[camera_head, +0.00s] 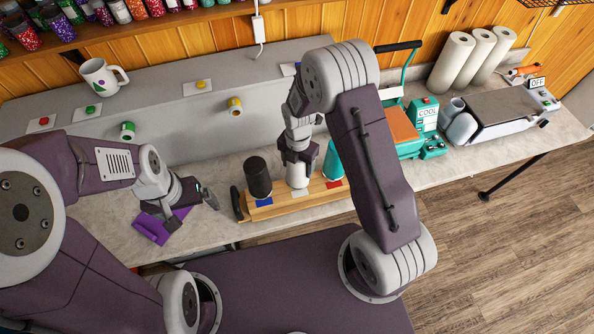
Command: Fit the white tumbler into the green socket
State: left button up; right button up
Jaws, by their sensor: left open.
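The white tumbler (297,176) stands upright in the wooden rack (290,208), between a black tumbler (258,176) and a teal tumbler (333,163). My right gripper (297,160) points down at the top of the white tumbler, and its fingers overlap the tumbler's upper part. I cannot tell whether they grip it. The green socket (127,131) sticks out from the front of the grey raised panel at the left. My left gripper (207,200) is open and empty, left of the rack and low over the table.
A yellow socket (235,106) sits further right on the panel. A mug (103,77) stands on the panel's top. A purple cloth (160,226) lies by my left gripper. A teal press (408,130) stands right of my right arm. Clear table lies between rack and panel.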

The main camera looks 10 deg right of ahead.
jog(key=shift+r, duration=0.1)
jog(key=shift+r+p, duration=3.15)
jog(key=shift+r, duration=0.55)
jog(key=o, duration=0.7)
grip_shut()
